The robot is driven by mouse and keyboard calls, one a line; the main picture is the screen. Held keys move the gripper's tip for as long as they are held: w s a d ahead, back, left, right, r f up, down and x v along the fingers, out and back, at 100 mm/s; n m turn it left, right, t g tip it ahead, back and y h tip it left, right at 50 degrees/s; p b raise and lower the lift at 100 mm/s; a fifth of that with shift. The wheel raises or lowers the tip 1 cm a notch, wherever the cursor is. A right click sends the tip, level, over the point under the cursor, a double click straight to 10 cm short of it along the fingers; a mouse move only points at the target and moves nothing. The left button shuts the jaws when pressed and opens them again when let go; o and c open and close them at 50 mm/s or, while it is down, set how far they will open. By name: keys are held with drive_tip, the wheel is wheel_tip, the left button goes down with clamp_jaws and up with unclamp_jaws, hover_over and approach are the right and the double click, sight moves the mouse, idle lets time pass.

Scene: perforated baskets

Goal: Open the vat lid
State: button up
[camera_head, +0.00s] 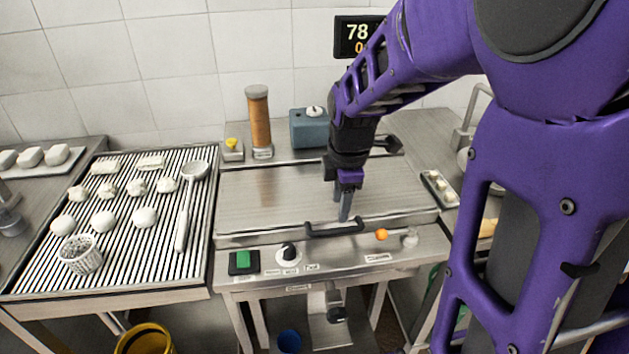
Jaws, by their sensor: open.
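The vat lid (270,200) is a flat brushed-metal cover lying shut on the vat in the middle of the camera_head view. Its black bar handle (335,230) runs along the lid's front edge. My gripper (344,218) points down just above and behind the handle, near its right half. Its fingers are grey and stand close to the handle; whether they touch it cannot be told. Nothing shows between the fingers. My purple arm hides the back right part of the lid.
A ridged draining table (200,262) with white pieces, a white perforated basket (80,254) and a skimmer (187,205) is at left. Behind the lid stand an orange-brown cylinder (259,122) and a blue-grey box (310,130). The front panel carries a green switch (243,260) and knob (288,251).

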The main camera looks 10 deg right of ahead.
sight(336, 229)
drive_tip(key=f+b, duration=0.2)
drive_tip(key=w+f+b, duration=0.1)
drive_tip(key=f, duration=0.2)
drive_tip(key=f+b, duration=0.2)
drive_tip(key=f, duration=0.1)
drive_tip(key=shift+w+b, duration=0.3)
clamp_jaws()
idle(1.1)
